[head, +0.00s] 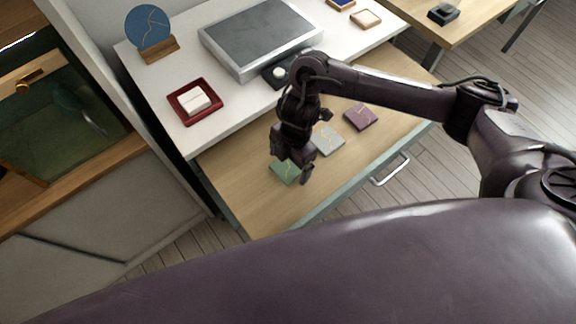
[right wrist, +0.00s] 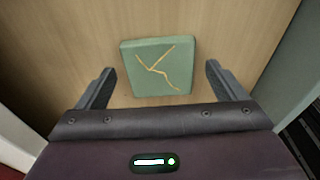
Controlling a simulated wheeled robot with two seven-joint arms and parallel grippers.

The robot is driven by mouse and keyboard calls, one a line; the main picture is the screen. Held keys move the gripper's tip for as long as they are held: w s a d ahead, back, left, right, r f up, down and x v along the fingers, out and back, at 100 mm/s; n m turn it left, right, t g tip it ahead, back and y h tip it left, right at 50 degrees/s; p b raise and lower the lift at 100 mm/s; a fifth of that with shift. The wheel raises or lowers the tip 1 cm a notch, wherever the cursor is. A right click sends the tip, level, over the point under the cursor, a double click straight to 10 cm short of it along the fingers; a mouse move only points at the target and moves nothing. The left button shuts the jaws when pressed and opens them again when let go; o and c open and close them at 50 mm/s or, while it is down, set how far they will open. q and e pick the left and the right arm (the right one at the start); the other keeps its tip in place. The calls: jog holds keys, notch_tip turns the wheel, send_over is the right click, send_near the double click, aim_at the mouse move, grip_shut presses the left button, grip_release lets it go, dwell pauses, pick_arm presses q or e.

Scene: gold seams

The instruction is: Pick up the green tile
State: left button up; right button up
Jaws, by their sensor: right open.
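The green tile (right wrist: 158,68) with gold seams lies flat on the wooden drawer bottom. In the right wrist view it sits between and a little beyond the fingers of my open right gripper (right wrist: 163,88). Neither finger appears to touch it. In the head view the green tile (head: 284,172) is partly hidden by my right gripper (head: 291,171), which points down over it. My left gripper is not in view.
The open drawer (head: 238,196) also holds a pale grey-green tile (head: 328,139) and a purple tile (head: 361,116). On the white top are a red tray (head: 218,107), a grey slab (head: 260,38) and a blue disc on a wooden stand (head: 148,27).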

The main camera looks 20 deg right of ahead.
jog(key=c, duration=1.1)
jog(key=shift+r, duration=0.1)
jog(key=shift+c, duration=0.2)
